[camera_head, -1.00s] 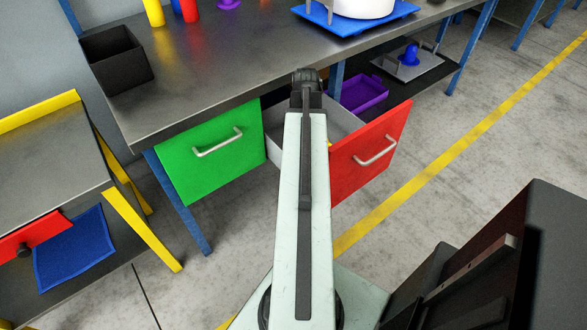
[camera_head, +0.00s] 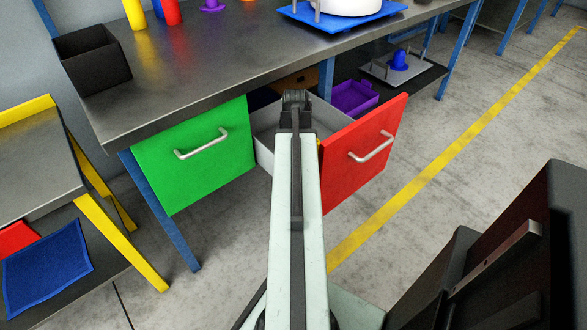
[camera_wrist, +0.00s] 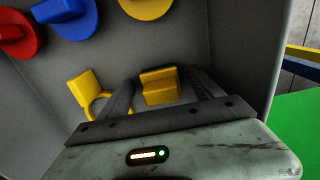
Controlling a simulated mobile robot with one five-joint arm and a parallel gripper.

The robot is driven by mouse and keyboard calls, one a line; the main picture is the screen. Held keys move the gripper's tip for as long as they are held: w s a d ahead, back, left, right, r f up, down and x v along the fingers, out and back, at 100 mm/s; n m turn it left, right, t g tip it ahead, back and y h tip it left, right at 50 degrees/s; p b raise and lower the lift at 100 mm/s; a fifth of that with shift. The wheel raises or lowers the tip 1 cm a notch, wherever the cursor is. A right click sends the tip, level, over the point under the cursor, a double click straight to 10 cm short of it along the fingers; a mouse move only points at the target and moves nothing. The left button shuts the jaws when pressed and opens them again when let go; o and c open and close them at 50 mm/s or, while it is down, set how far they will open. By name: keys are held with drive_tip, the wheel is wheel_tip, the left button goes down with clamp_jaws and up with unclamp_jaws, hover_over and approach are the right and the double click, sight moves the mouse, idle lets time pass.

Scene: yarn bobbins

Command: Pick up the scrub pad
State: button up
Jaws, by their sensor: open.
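In the wrist view, a small yellow block (camera_wrist: 159,87), which I take to be the scrub pad, lies on the grey floor of a drawer. It has a raised back part and a darker face. My gripper (camera_wrist: 163,80) is open, with one finger on each side of the block in the picture. I cannot tell how far above it the fingers are, and no contact is clear. In the head view, my arm reaches over the open red-fronted drawer (camera_head: 362,150). The fingers and the block are hidden there.
In the drawer, a yellow piece with a ring (camera_wrist: 84,88) lies just left of the block. Red (camera_wrist: 18,36), blue (camera_wrist: 68,16) and yellow (camera_wrist: 148,5) pieces line the far side. A closed green drawer (camera_head: 195,155) stands left of the red one, under the metal tabletop (camera_head: 215,60).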

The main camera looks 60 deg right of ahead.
drive_tip(key=shift+f, duration=0.15)
drive_tip(key=c, duration=1.6)
wheel_tip(320, 180, up, 10)
drive_tip(key=p, duration=1)
drive_tip(key=shift+p, duration=0.35)
